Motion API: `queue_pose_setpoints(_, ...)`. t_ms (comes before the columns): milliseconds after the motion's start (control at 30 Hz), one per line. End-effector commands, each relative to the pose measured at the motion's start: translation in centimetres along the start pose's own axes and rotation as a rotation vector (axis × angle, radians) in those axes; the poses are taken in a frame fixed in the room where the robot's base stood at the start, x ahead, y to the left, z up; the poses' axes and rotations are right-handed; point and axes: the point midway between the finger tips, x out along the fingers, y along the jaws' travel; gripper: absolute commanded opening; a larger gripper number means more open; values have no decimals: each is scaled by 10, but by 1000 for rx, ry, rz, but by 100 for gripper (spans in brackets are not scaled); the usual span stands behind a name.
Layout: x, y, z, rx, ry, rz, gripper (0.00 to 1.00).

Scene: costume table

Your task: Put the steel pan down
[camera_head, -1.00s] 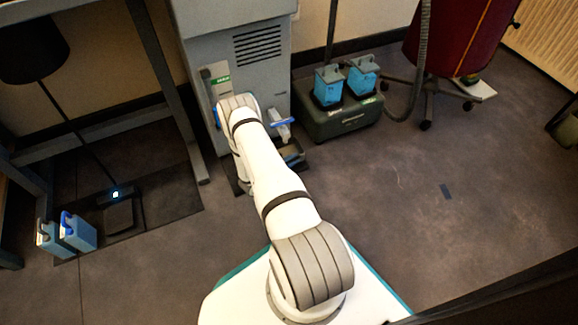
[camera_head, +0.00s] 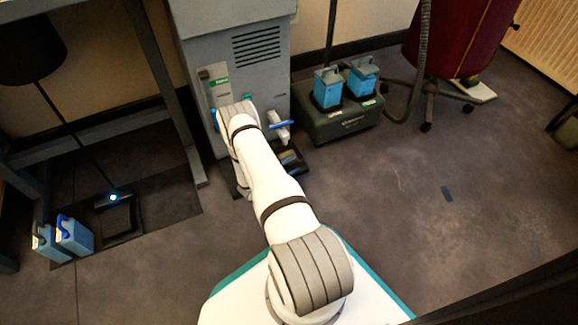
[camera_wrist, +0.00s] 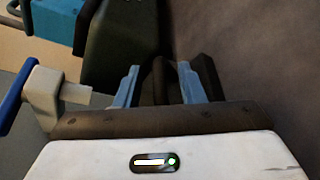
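I cannot make out a steel pan for certain in either view. In the wrist view, the two light-blue fingertips of my gripper (camera_wrist: 160,86) stand apart. Something dark lies between or behind them, and I cannot tell whether they hold it. In the head view my arm reaches to the front of the grey cabinet (camera_head: 258,85) and hides the gripper. A dark tray-like thing (camera_head: 291,162) lies low at the cabinet's foot, partly hidden by the arm. A white tap with a blue handle (camera_head: 280,126) sticks out above it; it also shows at the left of the wrist view (camera_wrist: 45,92).
A dark green box (camera_head: 345,122) with two blue containers on it stands right of the cabinet. A red chair (camera_head: 455,40) stands farther right. Two blue jugs (camera_head: 75,234) and a lamp base are at the left. The floor (camera_head: 420,210) at the right is largely clear.

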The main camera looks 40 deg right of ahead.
Motion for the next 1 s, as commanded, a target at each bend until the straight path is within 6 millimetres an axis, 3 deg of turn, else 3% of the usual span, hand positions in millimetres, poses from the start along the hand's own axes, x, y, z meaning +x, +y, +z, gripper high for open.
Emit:
queue_pose_setpoints(167, -19, 3, 0, -2, 3, 2, 36)
queue_pose_setpoints(500, -90, 3, 1, -1, 3, 2, 36)
queue_pose_setpoints(767, -118, 3, 1, 1, -3, -2, 36)
queue_pose_setpoints(867, -122, 18, 4, 12, -19, -19, 36)
queue_pose_setpoints(1000, -134, 65, 21, 40, -75, -90, 36)
